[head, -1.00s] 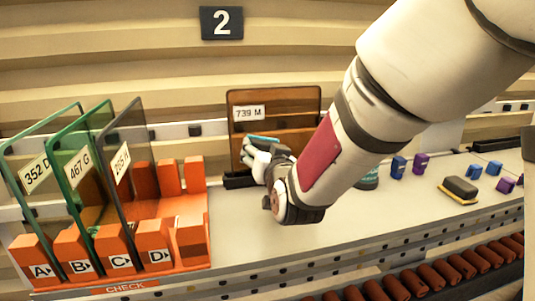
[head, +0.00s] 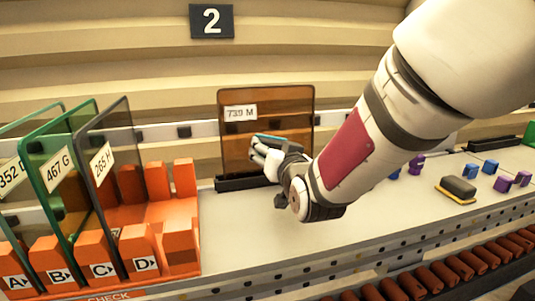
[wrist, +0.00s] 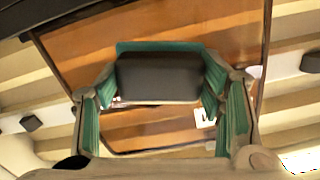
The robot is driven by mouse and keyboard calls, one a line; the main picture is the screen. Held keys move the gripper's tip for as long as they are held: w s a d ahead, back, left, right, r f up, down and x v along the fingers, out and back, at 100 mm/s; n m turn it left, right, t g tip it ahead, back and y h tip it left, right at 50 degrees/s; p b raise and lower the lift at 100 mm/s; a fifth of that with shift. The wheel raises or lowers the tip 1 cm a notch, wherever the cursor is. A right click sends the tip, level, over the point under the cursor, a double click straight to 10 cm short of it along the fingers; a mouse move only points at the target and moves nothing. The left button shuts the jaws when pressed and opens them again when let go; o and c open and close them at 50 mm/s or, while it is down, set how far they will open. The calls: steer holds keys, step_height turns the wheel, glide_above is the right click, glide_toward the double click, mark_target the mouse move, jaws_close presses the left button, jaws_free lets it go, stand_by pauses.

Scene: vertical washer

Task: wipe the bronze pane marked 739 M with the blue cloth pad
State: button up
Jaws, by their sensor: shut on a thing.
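The bronze pane marked 739 M (head: 233,140) stands upright in a dark holder (head: 240,183) at the back of the bench. Its label is at the upper left. My gripper (head: 264,150) is in front of the pane's lower middle. It is shut on the blue cloth pad (head: 283,138), which shows as a thin teal edge. In the wrist view the pad (wrist: 160,77) is a dark block with a teal rim between my fingers, and the bronze pane (wrist: 85,65) lies behind it. I cannot tell whether the pad touches the pane.
An orange rack (head: 170,215) at left holds green and dark panes, including 467 G (head: 57,165) and 265 H (head: 102,160). A dark sponge block (head: 458,188) and several blue and purple blocks lie at right. A roller conveyor (head: 450,275) runs along the front.

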steer(key=shift+w, duration=0.15)
steer(key=shift+s+a+r, duration=0.1)
steer(key=shift+s+a, duration=0.1)
steer(key=shift+a, duration=0.45)
steer(key=shift+s+a, duration=0.15)
steer(key=shift+a, duration=0.5)
steer(key=shift+s+a, duration=0.15)
steer(key=shift+a, duration=0.65)
steer(key=shift+c, duration=1)
steer(key=shift+s, duration=0.1)
steer(key=shift+p+v, duration=0.95)
steer(key=shift+v, duration=1.9)
steer(key=shift+s+d, duration=0.1)
steer(key=shift+d, duration=0.05)
steer(key=v, duration=0.2)
steer(key=shift+s+d+p, duration=0.15)
steer(key=shift+s+p, duration=0.2)
steer(key=shift+s, duration=0.05)
